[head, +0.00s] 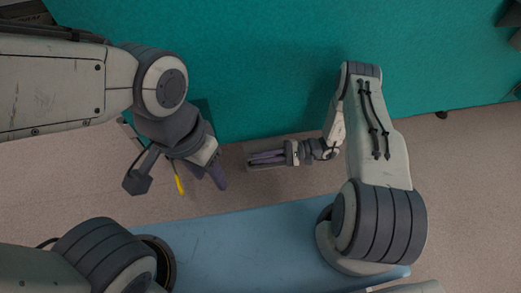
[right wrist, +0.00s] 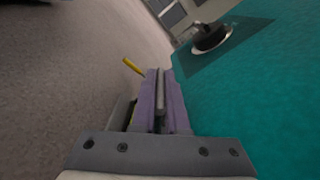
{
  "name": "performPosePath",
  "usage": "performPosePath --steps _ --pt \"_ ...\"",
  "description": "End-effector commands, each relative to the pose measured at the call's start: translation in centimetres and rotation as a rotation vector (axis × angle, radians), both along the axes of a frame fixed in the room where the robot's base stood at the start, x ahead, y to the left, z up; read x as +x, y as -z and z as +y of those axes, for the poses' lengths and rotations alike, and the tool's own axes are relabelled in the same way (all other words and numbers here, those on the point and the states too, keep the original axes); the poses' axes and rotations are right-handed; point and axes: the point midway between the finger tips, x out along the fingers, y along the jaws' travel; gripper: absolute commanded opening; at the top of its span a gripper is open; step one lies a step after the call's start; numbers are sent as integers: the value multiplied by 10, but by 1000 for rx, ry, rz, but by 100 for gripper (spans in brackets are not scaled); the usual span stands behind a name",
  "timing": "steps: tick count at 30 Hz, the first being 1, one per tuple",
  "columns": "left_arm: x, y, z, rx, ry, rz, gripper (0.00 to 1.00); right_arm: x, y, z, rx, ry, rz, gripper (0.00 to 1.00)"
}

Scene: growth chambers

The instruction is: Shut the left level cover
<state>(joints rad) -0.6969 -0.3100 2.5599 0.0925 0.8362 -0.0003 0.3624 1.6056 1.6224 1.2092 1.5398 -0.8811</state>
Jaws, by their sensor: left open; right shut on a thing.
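No part that I can surely call the left level cover shows. My right gripper (head: 268,157) has purple fingers closed on a narrow grey piece (right wrist: 160,92), seen between them in the right wrist view. In the head view these fingers lie over a grey, box-like part (head: 254,147) beside the teal surface's edge; I cannot tell whether it is the cover. My left gripper (head: 208,177) is to the left, with its purple fingers apart and pointing down. I see nothing between them. A thin yellow rod (head: 179,184) shows beside it.
A large teal surface (head: 260,60) fills the top of the head view. Bare grey-brown floor (head: 460,180) lies below it. In the right wrist view, a black knob-like thing on a white round base (right wrist: 209,38) stands by the teal surface.

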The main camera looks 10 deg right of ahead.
Motion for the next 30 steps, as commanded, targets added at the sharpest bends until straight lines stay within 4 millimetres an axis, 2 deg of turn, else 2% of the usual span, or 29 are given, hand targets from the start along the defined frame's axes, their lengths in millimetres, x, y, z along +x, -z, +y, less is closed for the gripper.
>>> performPosePath --steps 9,10,11,12,23,26,30 --pt "0 0 0 0 0 0 50 2 0 -1 -2 6 -15 0" --pt "0 0 0 0 0 0 50 2 0 -1 -2 6 -15 23" --pt "0 0 0 0 0 0 50 2 0 -1 -2 6 -15 35" --pt "0 0 0 0 0 0 50 2 0 -1 -2 5 -14 41" --pt "0 -2 0 0 0 0 50 1 -1 -4 0 3 -11 41" --pt "0 -7 0 0 0 0 50 2 -2 -16 0 6 -11 41" --pt "0 -17 0 0 0 0 50 2 -3 -43 -1 8 -13 41"
